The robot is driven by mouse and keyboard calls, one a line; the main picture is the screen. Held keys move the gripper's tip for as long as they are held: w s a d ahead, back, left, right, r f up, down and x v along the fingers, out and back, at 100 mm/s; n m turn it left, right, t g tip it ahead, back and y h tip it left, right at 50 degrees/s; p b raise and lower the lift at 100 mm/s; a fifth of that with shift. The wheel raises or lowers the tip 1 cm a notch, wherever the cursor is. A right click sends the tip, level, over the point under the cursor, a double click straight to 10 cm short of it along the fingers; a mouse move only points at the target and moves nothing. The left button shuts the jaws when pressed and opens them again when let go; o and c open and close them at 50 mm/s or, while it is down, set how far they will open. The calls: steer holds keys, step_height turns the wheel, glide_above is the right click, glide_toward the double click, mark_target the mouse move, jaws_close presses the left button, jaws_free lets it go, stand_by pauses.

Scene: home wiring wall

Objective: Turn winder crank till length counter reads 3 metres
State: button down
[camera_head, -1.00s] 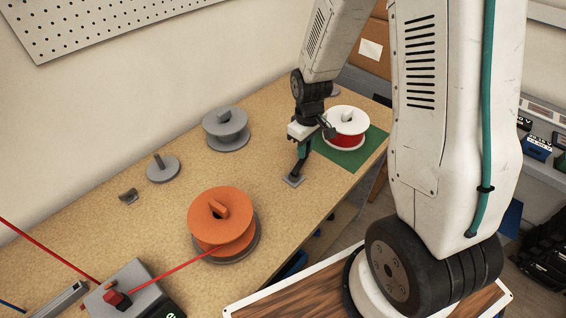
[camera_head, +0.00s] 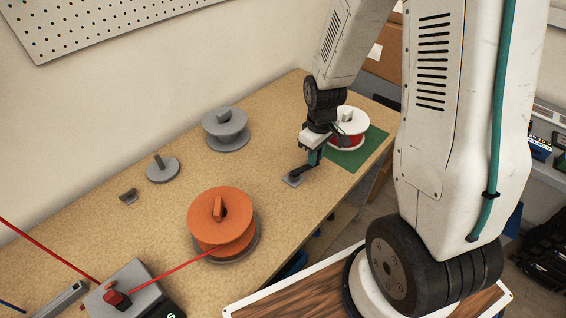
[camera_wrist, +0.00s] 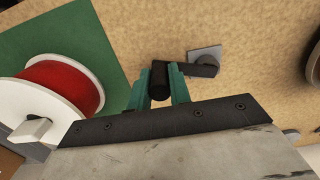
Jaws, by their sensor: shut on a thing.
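The winder crank is a dark arm on a small grey plate (camera_head: 293,181) near the table's front edge. In the wrist view its arm (camera_wrist: 200,70) runs from the pivot to an upright black handle (camera_wrist: 159,78). My gripper (camera_head: 315,157) is shut on that handle, with teal fingers on either side of it in the wrist view (camera_wrist: 160,92). An orange spool (camera_head: 220,218) on a grey disc has red wire leading to a grey counter box (camera_head: 130,285). Its green display (camera_head: 171,314) is cut off by the picture's edge and unreadable.
A white spool of red wire (camera_head: 350,125) stands on a green mat (camera_head: 362,155) behind my gripper. A grey spool (camera_head: 226,127), a grey disc with a peg (camera_head: 163,170) and a small grey clip (camera_head: 128,196) stand farther back.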

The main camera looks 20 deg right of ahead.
steer(key=shift+s, duration=0.1)
steer(key=shift+s+a, duration=0.15)
steer(key=shift+s, duration=0.85)
steer(key=shift+s+a, duration=0.25)
steer(key=shift+s, duration=0.25)
steer(key=shift+s+a, duration=0.25)
steer(key=shift+s, duration=0.2)
steer(key=shift+s, duration=0.1)
